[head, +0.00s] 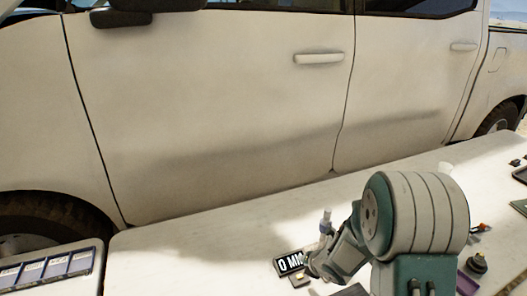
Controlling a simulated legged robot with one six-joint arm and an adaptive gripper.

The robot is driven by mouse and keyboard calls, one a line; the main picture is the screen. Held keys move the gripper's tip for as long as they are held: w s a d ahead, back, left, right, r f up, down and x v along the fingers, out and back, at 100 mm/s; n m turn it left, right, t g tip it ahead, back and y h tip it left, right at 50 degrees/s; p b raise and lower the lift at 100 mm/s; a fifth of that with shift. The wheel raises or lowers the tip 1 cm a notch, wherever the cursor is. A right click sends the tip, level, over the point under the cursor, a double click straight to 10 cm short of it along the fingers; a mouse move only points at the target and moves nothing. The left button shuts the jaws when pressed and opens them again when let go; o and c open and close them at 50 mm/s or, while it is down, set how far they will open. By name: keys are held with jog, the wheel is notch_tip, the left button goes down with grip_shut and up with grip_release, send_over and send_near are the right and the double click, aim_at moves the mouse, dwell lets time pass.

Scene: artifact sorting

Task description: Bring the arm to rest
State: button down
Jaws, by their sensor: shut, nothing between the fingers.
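My arm comes up at the lower right and bends down to the left over the white table (190,262). My gripper (318,264) is the small grey end of it, low over the table. Its fingers are small and partly hidden by my own arm links. It is shut, with nothing seen held in it. It is close beside a black plate with white lettering (289,263) that lies on the table. I cannot tell whether they touch.
A small pale upright object (325,222) shows just behind my gripper. A tray with blue compartments (50,268) is at the lower left. Small dark items (477,263) lie at the right. A white pickup truck (210,110) stands behind the table. The table's left-middle part is clear.

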jog(key=s+d+r+m+h, duration=0.2)
jog(key=s+r+m+h, duration=0.15)
jog(key=r+m, duration=0.5)
jog(key=s+d+r+m+h, duration=0.2)
jog(key=s+r+m, duration=0.3)
jog(key=r+m, duration=0.4)
jog(key=s+a+r+m+g+y, duration=0.1)
jog(key=s+a+r+m, duration=0.1)
jog(key=s+m, duration=0.5)
jog(key=s+a+r+m+g+y, duration=0.1)
jog(key=s+r+m, duration=0.4)
jog(key=s, duration=0.6)
jog(key=shift+s+a+r+m+g, duration=0.3)
jog(key=shift+a+m+g, duration=0.2)
jog(key=shift+a+m, duration=0.3)
